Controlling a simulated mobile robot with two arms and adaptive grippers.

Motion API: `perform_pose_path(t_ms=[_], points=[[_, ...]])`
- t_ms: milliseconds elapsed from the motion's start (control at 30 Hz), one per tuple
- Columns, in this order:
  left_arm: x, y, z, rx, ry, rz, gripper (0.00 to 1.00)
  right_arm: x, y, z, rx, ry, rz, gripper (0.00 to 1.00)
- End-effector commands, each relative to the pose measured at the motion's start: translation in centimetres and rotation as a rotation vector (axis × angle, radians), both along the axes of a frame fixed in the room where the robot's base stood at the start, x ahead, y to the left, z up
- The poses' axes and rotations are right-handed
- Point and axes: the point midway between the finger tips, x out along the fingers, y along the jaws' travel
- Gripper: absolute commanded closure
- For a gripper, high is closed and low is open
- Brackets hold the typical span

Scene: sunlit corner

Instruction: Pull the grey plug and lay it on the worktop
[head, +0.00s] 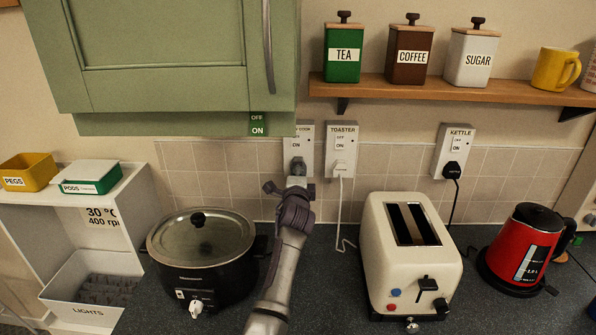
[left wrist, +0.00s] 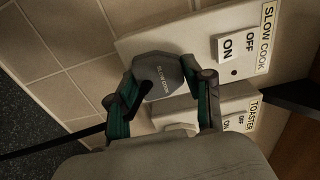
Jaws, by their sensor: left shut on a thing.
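The grey plug (head: 298,167) is at the slow cooker socket (head: 304,134) on the tiled wall. My left gripper (head: 297,183) reaches up to the wall and is shut on the plug, with one finger on each side in the left wrist view (left wrist: 165,92). The dark speckled worktop (head: 335,300) lies below. My right gripper is in neither view.
The toaster socket (head: 342,137) with a white plug is close on the right; the kettle socket (head: 457,140) is farther right. The slow cooker (head: 200,255) stands left of my arm, the cream toaster (head: 408,250) right, then the red kettle (head: 522,250). A green cupboard (head: 165,60) hangs above.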

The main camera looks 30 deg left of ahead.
Motion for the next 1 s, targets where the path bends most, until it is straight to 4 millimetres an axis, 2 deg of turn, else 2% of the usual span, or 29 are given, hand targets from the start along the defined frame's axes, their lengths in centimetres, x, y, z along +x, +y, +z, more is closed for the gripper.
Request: perform_pose_path(t_ms=[1000], points=[[-3.4,-2.1,0.1,0.001,0.001,-0.001,1.00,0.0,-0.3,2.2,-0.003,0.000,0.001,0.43]])
